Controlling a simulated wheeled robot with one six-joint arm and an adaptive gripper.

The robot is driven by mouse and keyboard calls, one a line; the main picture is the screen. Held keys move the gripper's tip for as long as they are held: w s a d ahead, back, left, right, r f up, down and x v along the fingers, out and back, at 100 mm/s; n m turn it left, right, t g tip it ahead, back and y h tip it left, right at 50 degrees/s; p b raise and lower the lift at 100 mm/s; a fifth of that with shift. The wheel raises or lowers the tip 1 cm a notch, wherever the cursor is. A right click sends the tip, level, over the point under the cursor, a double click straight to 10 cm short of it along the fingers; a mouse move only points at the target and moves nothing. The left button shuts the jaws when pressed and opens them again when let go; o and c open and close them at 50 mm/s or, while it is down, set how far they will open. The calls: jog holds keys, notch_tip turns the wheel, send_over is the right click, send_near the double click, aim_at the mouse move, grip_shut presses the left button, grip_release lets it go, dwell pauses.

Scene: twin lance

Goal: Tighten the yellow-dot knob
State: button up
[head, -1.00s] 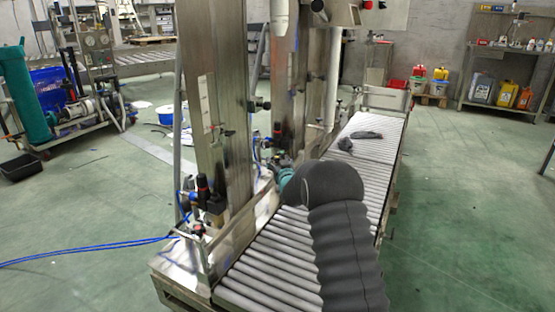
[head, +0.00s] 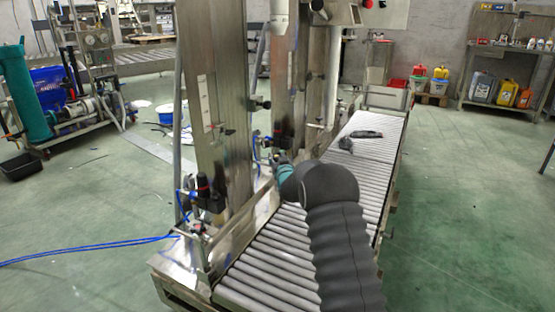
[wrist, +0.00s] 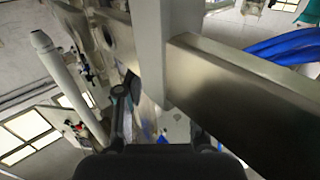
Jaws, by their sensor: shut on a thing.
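My gripper (head: 280,158) is at the inner side of the steel column, beside small dark fittings above the roller conveyor. In the wrist view its two dark fingers (wrist: 160,122) show apart at the lower middle, with a steel bar and plate in front. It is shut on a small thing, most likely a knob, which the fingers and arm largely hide. No yellow dot can be made out in either view. Another black fitting with a red part (head: 205,188) is on the near column, and a black knob (head: 262,103) is higher up.
The roller conveyor (head: 262,268) runs under my arm, with a dark handheld tool (head: 366,134) lying farther along it. Blue hoses (head: 90,250) trail left. A broad steel column (head: 217,110) stands close to my gripper. Green floor is open at the right.

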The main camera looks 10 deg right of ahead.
jog(key=shift+m+h+b, duration=0.3)
jog(key=shift+h+b, duration=0.1)
jog(key=shift+b, duration=0.35)
jog(key=shift+a+h+b, duration=0.1)
jog(key=shift+h+b, duration=0.3)
jog(key=shift+b, duration=0.05)
jog(key=shift+r+m+h+b, duration=0.15)
jog(key=shift+m+h+b, duration=0.2)
jog(key=shift+m+h, duration=0.75)
jog(key=shift+h, duration=0.3)
jog(key=o, duration=1.2)
jog(key=shift+c, duration=0.2)
